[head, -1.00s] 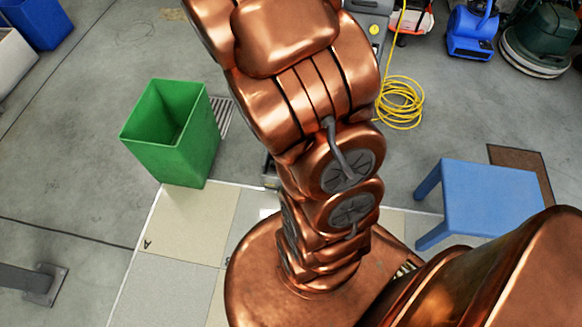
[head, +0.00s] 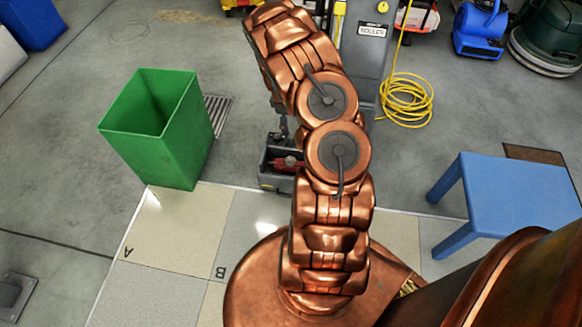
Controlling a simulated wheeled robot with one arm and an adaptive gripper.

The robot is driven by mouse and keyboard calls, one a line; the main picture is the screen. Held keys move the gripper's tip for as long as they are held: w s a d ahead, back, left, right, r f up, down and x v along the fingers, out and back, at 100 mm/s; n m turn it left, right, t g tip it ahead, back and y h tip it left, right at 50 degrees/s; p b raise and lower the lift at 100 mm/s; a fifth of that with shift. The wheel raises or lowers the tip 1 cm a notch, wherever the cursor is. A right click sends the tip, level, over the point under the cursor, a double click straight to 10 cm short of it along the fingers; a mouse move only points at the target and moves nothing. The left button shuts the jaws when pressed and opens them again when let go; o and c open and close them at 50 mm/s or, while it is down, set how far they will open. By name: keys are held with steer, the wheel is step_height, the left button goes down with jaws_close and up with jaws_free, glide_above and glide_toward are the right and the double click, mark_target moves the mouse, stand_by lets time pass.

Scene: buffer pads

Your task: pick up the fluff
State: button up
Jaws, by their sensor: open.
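I see no fluff in the head view; it may be hidden behind my arm or outside the picture. My copper arm rises from my base through the middle of the view and leans to the upper left. Its far end is near the top edge, and I cannot make out my gripper there. A small dark shape shows beside the arm above a grey open toolbox (head: 268,180), and I cannot tell what it is. The toolbox holds something red and is partly covered by my arm.
A green bin (head: 150,150) stands left, a blue stool (head: 515,190) right. Pale floor pads (head: 180,225) marked A and B lie in front. A yellow hose (head: 405,100), a grey machine (head: 368,55) and a blue blower (head: 480,30) are behind. Floor left of the bin is clear.

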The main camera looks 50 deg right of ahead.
steer(key=n+t+y+b, duration=0.1)
steer(key=n+b, duration=0.1)
steer(key=b, duration=0.3)
glide_above(290, 160)
steer(key=f, duration=1.8)
steer(key=shift+w+f, duration=0.3)
steer(key=shift+f, duration=0.1)
steer(key=shift+f+b, duration=0.9)
steer(key=shift+f, duration=0.35)
steer(key=f+b, duration=0.2)
steer(key=f, duration=0.1)
steer(key=f+b, duration=0.1)
steer(key=f, duration=0.1)
steer(key=shift+s+b, duration=0.3)
steer(key=c, duration=0.8)
